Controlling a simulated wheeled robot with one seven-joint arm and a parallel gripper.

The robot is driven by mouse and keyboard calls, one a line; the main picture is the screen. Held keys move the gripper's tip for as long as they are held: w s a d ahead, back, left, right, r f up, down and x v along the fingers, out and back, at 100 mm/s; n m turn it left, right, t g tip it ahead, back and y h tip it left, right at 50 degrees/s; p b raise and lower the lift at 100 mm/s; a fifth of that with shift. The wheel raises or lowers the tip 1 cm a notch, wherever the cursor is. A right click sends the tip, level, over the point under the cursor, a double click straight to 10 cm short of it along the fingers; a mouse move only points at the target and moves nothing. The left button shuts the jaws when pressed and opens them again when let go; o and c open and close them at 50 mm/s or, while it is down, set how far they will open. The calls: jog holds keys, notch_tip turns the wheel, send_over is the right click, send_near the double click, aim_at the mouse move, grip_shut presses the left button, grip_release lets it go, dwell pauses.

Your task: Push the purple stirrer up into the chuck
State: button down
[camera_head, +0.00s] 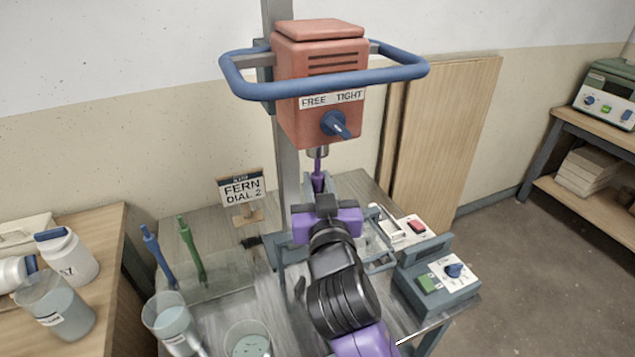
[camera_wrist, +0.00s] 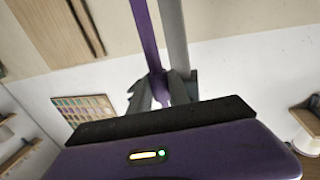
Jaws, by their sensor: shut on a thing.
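The purple stirrer (camera_head: 318,166) stands upright under the red mixer head (camera_head: 318,75). Its upper end meets the underside of the grey chuck (camera_head: 318,152); I cannot tell how far it is inside. My gripper (camera_head: 318,192) is shut on the stirrer below the chuck. In the wrist view the purple shaft (camera_wrist: 145,35) rises from between my gripper's fingers (camera_wrist: 162,90). The stirrer's lower end is hidden behind my gripper and arm. A blue knob (camera_head: 334,123) sits under the FREE TIGHT label, its lever pointing toward the lower right.
A blue guard bar (camera_head: 330,82) surrounds the mixer head. A sign (camera_head: 241,190) reads FERN DIAL 2. Blue (camera_head: 158,255) and green (camera_head: 192,250) stirrers stand at left, near buckets (camera_head: 170,322). A control box (camera_head: 437,280) with a dial stands right of my arm.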

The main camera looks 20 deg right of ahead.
aim_at(318, 170)
jog(key=shift+r+p, duration=1)
jog(key=shift+r, duration=0.8)
dwell(3.1)
jog(key=c, duration=1.1)
grip_release()
jog(key=shift+c, duration=0.2)
jog(key=shift+f, duration=0.1)
jog(key=b+v, duration=0.2)
jog(key=v, duration=0.6)
